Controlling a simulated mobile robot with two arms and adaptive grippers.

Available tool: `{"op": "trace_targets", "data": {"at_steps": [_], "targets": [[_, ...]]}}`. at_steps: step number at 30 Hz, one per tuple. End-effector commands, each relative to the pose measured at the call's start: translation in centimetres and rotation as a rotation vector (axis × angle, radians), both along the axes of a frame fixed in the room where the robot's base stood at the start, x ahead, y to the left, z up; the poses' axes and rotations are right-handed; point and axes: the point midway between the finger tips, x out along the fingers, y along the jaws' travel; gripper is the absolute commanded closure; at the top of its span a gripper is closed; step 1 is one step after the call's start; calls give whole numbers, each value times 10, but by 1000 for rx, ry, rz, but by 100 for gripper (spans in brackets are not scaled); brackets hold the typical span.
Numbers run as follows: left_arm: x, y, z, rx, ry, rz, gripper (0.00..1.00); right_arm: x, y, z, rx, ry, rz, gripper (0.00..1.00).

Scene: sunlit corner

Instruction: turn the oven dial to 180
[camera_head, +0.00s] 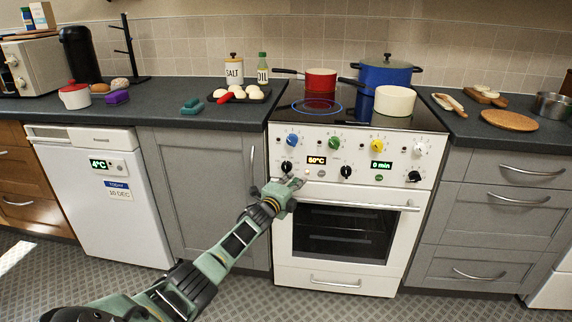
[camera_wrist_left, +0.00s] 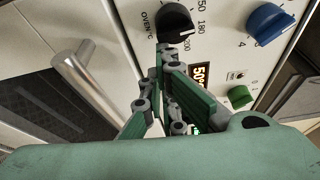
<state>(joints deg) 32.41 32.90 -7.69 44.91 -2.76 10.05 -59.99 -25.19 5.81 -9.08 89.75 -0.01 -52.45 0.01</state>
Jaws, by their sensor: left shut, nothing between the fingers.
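The white oven (camera_head: 306,278) stands in the middle of the head view. Its black oven dial (camera_head: 287,166) is at the left of the lower control row, beside a lit display (camera_head: 316,160) that reads about 50°C. In the left wrist view the oven dial (camera_wrist_left: 174,20) shows at the top, with 150, 180 and 200 printed around it. My right gripper is not in view.
Blue, green and yellow knobs (camera_head: 377,146) sit above. Black knobs (camera_head: 346,171) are to the right. A red pot (camera_head: 320,80), blue pot (camera_head: 388,75) and cream pot (camera_head: 394,101) stand on the hob.

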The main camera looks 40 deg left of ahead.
Motion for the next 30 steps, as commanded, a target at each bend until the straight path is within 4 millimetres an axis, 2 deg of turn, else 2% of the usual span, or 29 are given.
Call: {"op": "trace_targets", "data": {"at_steps": [7, 17, 25, 30], "targets": [[-1, 2, -3, 72, 44, 0, 100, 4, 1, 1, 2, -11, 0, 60], [-3, 4, -6, 154, 94, 0, 100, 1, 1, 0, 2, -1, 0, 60], [-4, 6, -8, 155, 95, 0, 100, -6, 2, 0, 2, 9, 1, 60], [-4, 7, -9, 153, 95, 0, 100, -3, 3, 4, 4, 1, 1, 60]]}}
